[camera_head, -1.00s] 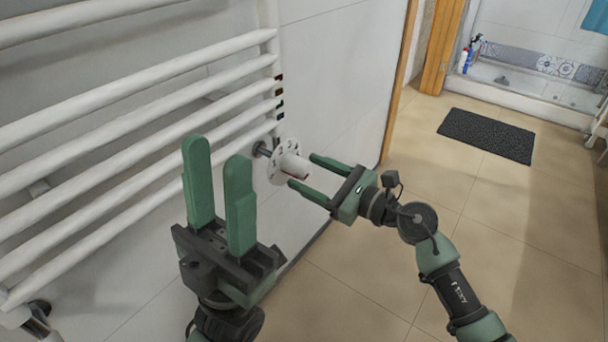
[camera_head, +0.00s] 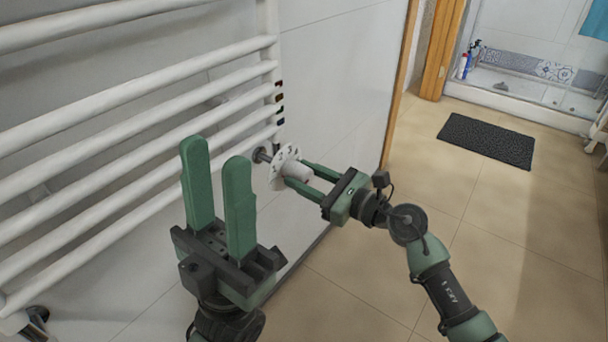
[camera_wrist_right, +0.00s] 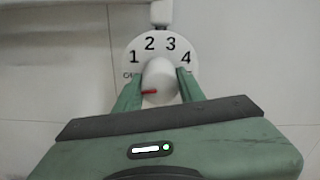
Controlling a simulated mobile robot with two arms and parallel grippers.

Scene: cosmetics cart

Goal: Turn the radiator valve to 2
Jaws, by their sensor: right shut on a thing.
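The radiator valve has a white round dial (camera_head: 281,160) and a white knob (camera_head: 297,170), at the lower right end of the towel radiator. In the right wrist view the dial (camera_wrist_right: 150,47) reads OFF, 1, 2, 3, 4, and a red mark (camera_wrist_right: 150,92) on the knob (camera_wrist_right: 159,72) points left, near OFF and below 1. My right gripper (camera_head: 298,178) is shut on the knob, one finger on each side; its fingers also show in the right wrist view (camera_wrist_right: 159,82). My left gripper (camera_head: 217,152) is open and empty, fingers up, in front of the radiator.
The white radiator bars (camera_head: 130,115) fill the left side, close to my left gripper. A wooden door frame (camera_head: 437,50) and a dark mat (camera_head: 487,140) are to the right.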

